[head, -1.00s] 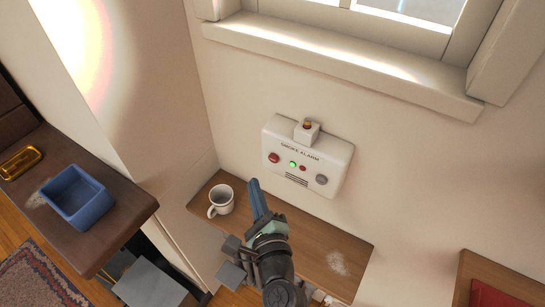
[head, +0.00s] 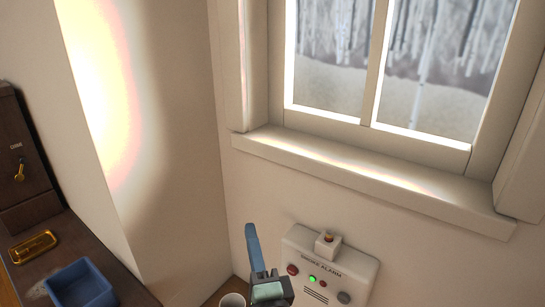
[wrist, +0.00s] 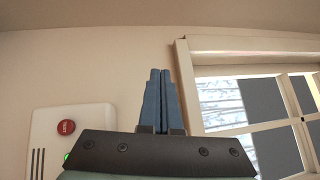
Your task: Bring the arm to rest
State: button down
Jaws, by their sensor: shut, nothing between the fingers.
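My gripper (head: 252,245) points upward at the lower middle of the head view, in front of the wall and just left of the smoke alarm. In the wrist view its two blue fingers (wrist: 159,78) are together with nothing between them. Most of my arm is below the head view's lower edge.
A white smoke alarm (head: 330,268) with a lit green light is on the wall. A white mug (head: 232,300) is cut off at the bottom edge. A blue box (head: 82,287) and a brass tray (head: 34,246) are at left. A window sill (head: 370,180) juts out above.

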notch_tip(320, 180, up, 13)
jog(key=s+n+t+b, duration=0.1)
jog(key=n+t+b, duration=0.1)
jog(key=n, duration=0.5)
jog(key=s+d+r+n+t+h+b, duration=0.1)
jog(key=s+r+n+t+h, duration=0.1)
jog(key=s+r, duration=0.5)
jog(key=s+d+r+n+t+h+b, duration=0.1)
jog(key=s+r+n+t, duration=0.3)
jog(key=r, duration=0.9)
jog(key=s+d+n+h, duration=0.1)
jog(key=s+n, duration=0.2)
jog(key=shift+s+d+r, duration=0.2)
jog(key=shift+s, duration=0.15)
